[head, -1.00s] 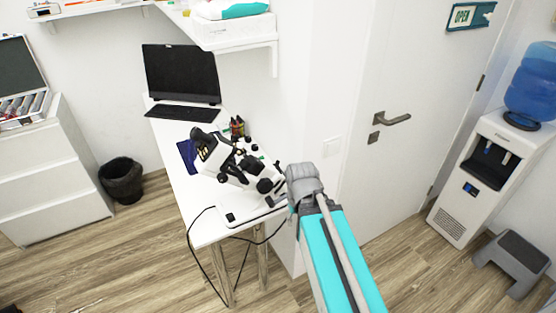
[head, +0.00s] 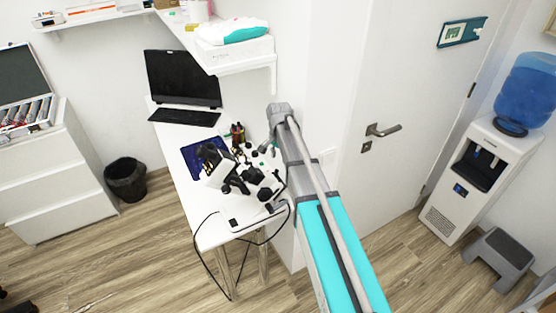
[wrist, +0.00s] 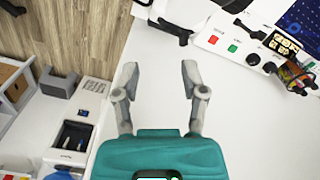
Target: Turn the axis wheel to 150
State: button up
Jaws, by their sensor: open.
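The black-and-white optical instrument (head: 232,172) stands tilted on the white desk (head: 205,235). I cannot make out its axis wheel or any scale. Part of the desk equipment, with red and green buttons (wrist: 232,48), is at the upper right in the wrist view. My gripper (wrist: 160,80) is open and empty in front of a plain white surface, left of that equipment and apart from it.
A shelf with a white-teal pack (head: 235,30) overhangs behind. A black cable (head: 207,265) hangs at the front. The water dispenser (head: 478,180) and step stool (head: 497,262) are right.

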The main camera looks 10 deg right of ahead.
notch_tip(320, 180, up, 3)
jog(key=m+p, duration=0.2)
send_over(276, 172)
jog(key=w, duration=0.1)
jog(key=shift+d+f+b, duration=0.25)
jog(key=shift+b, duration=0.05)
jog(key=shift+f, duration=0.25)
notch_tip(276, 172, down, 13)
jog(key=b, duration=1.3)
jog(key=shift+f+b, duration=0.15)
jog(key=shift+b, duration=0.25)
grip_shut()
